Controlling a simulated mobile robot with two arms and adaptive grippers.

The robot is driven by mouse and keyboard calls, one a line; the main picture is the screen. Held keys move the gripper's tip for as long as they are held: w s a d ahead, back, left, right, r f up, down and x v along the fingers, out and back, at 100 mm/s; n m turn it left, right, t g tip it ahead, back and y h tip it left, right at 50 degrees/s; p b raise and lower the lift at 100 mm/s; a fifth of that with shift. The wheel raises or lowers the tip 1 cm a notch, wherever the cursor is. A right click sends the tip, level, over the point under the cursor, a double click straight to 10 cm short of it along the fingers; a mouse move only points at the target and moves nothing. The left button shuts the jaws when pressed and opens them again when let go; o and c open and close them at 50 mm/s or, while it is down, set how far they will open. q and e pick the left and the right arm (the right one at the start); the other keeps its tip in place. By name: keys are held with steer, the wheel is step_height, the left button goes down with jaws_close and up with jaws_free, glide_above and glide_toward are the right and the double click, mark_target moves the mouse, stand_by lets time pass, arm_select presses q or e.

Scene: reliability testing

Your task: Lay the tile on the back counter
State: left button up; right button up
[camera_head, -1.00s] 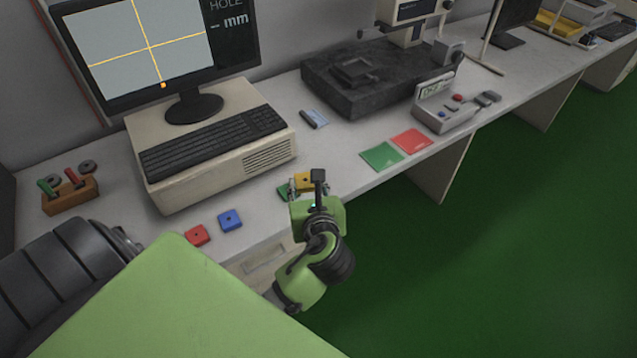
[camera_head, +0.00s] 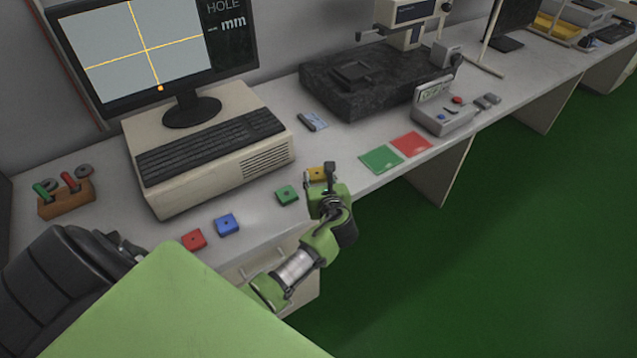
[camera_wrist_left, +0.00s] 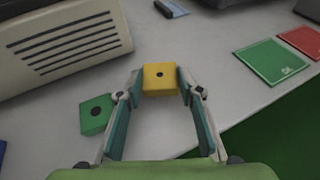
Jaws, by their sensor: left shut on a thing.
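The yellow tile (camera_head: 316,173), square with a dark centre hole, is between the fingers of my left gripper (camera_head: 323,180). In the left wrist view the two fingers press on the left and right sides of the yellow tile (camera_wrist_left: 160,77). The tile is over the front part of the white counter (camera_head: 265,205); I cannot tell whether it touches the top. A green tile (camera_head: 287,195) lies on the counter just left of the gripper, apart from it. My right gripper is not in view.
Blue (camera_head: 227,223) and red (camera_head: 194,240) tiles lie further left. Green (camera_head: 381,158) and red (camera_head: 411,143) flat pads lie to the right, before a grey device (camera_head: 444,118). A beige computer with keyboard (camera_head: 210,145) and a black stone slab (camera_head: 365,85) stand behind.

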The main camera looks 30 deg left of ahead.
arm_select(q)
steer(key=shift+f, duration=0.95)
steer(key=shift+f, duration=0.15)
steer(key=o, duration=1.1)
steer(key=shift+s+d+r, duration=0.1)
steer(key=shift+r, duration=0.1)
steer(key=v, duration=1.1)
steer(key=shift+s+d+r, duration=0.2)
steer(key=shift+s, duration=0.1)
